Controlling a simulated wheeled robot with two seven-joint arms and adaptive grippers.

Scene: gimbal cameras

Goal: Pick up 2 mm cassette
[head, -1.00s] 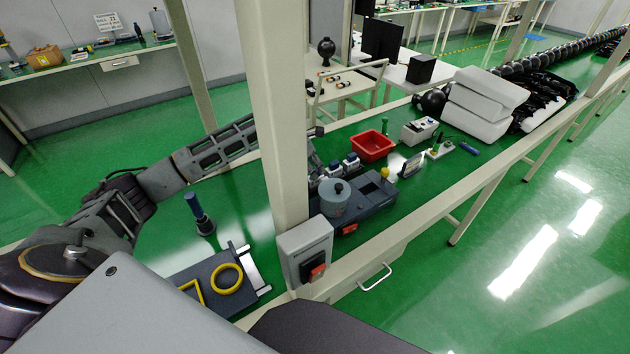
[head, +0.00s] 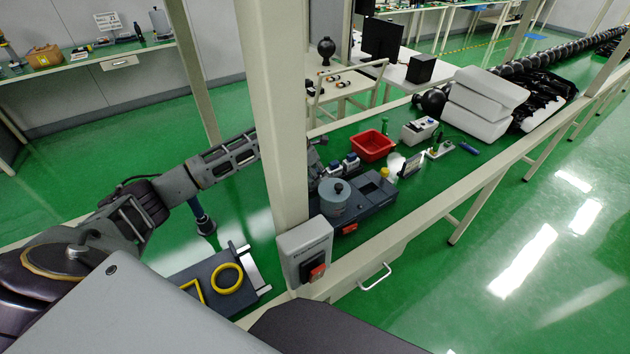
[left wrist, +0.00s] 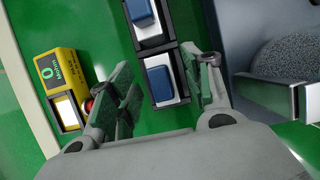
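Two small blue-and-white blocks in black frames, which look like the cassettes, stand in a row on the green bench. The head view shows the nearer block (head: 333,169) and the farther block (head: 351,162) just right of the post. In the left wrist view, one block (left wrist: 160,83) lies between my left fingers and the other (left wrist: 141,14) is at the top edge. No size marking is readable on either. My left gripper (left wrist: 165,78) is open over the first block; contact cannot be told. In the head view the post hides most of this gripper. My right gripper is not seen.
A beige post (head: 275,120) with a switch box (head: 305,248) stands before my left forearm. A grey cylinder (head: 335,197) on a dark base is close to the blocks. A red bin (head: 372,145) stands behind. A yellow meter (left wrist: 65,75) lies left of my fingers.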

